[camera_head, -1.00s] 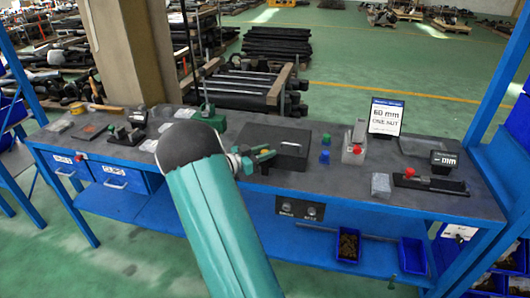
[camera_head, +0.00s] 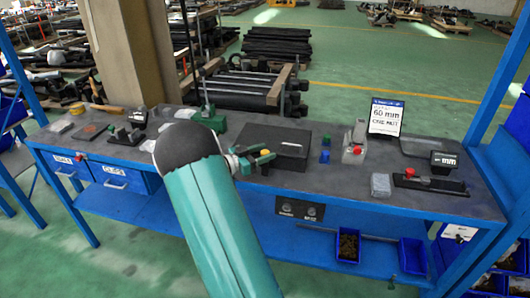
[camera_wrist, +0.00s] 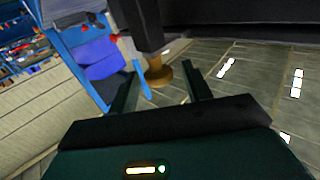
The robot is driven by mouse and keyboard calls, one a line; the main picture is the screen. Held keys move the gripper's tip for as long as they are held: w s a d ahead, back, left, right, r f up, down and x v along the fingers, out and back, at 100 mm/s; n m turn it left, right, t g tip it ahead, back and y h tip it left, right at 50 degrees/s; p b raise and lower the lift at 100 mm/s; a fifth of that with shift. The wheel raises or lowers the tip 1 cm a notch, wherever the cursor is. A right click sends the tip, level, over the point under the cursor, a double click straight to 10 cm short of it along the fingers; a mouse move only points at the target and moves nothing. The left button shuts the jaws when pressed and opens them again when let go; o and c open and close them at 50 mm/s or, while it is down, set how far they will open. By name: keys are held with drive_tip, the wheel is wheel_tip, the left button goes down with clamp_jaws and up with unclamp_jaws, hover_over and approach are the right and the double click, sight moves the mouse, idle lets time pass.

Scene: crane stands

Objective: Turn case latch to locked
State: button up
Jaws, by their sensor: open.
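The black case (camera_head: 288,143) lies closed on the dark bench top, right of my arm. My gripper (camera_head: 268,154) is open at the case's left front side. A small yellowish piece, likely the latch (camera_head: 264,151), shows by the fingers. In the wrist view, a tan, brass-like knob (camera_wrist: 158,74) at the end of a dark bar lies ahead, between the two open fingers (camera_wrist: 162,66). I cannot tell whether the fingers touch it. The latch's markings and turn position cannot be read.
Blue and green blocks (camera_head: 325,149), a grey box with a red knob (camera_head: 354,150) and a sign (camera_head: 386,117) stand right of the case. A green-based stand (camera_head: 208,119) is behind my arm. The bench's blue front edge (camera_head: 330,196) lies below.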

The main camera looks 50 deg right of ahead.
drive_tip(key=v, duration=1.3)
